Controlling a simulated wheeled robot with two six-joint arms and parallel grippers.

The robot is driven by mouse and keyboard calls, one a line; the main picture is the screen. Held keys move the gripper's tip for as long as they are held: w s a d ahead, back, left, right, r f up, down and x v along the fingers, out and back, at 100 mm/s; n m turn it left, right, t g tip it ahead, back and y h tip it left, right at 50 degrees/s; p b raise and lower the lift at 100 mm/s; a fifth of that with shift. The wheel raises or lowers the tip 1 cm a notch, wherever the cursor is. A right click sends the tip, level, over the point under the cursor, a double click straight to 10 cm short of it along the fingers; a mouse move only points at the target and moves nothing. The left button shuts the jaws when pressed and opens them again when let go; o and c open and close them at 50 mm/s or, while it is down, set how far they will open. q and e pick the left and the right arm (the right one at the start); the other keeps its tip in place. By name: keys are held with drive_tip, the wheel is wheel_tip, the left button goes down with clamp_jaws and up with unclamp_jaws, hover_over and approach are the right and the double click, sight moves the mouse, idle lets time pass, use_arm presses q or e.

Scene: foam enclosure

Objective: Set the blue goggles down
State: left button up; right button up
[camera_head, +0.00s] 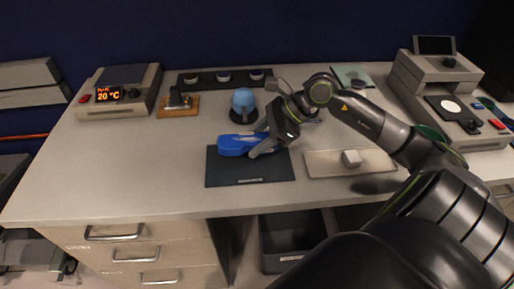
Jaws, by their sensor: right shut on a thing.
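The blue goggles (235,146) are at the dark mat (224,177), over its back left part. I cannot tell whether they touch the mat or hang just above it. My right gripper (261,145) is shut on the right end of the goggles, and its fingers hide that end. My left gripper does not show.
A light blue ball (243,101) on a dark base stands just behind the goggles. A pale tray (327,164) with a small grey block (351,158) lies right of the mat. A temperature unit (118,91) stands at the back left. The table's left front is clear.

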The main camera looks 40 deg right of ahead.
wheel_tip(320, 180, down, 3)
drive_tip(key=shift+f, duration=0.15)
drive_tip(key=shift+f, duration=0.15)
drive_tip(key=o, duration=1)
drive_tip(key=shift+c, duration=0.2)
